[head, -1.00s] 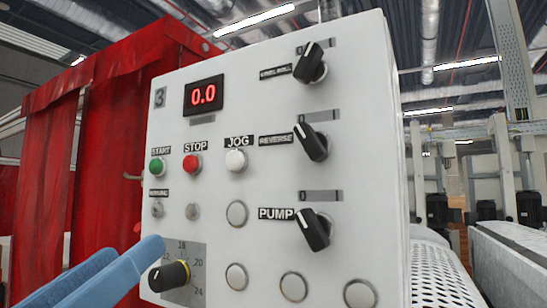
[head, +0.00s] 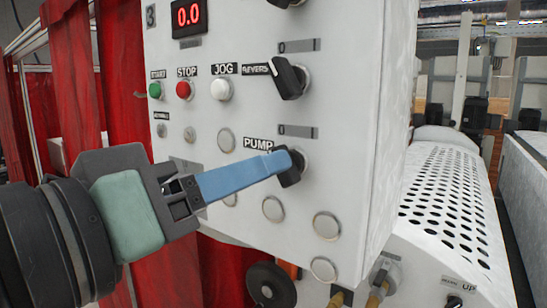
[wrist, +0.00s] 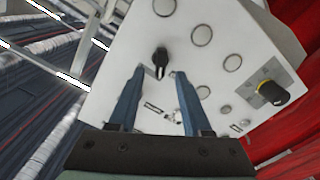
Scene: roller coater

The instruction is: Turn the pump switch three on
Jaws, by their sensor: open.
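The pump switch (head: 291,178) is a black rotary knob beside the PUMP label on the white control panel (head: 365,120) marked 3. A small 0 plate sits above it. In the head view my blue fingers cover part of the knob, so its angle is hard to read there. My gripper (head: 283,160) reaches in from the left with its fingertips at the knob. In the wrist view the pump switch (wrist: 160,58) lies between and just beyond the two spread fingertips of my gripper (wrist: 160,73). I cannot tell whether either finger touches it.
Above is the similar REVERSE knob (head: 288,78). START (head: 155,90), STOP (head: 184,90) and JOG (head: 222,89) buttons sit left of it. Round blank caps (head: 273,209) lie below the pump switch. A perforated white cover (head: 440,215) stands at right, red curtains (head: 80,60) at left.

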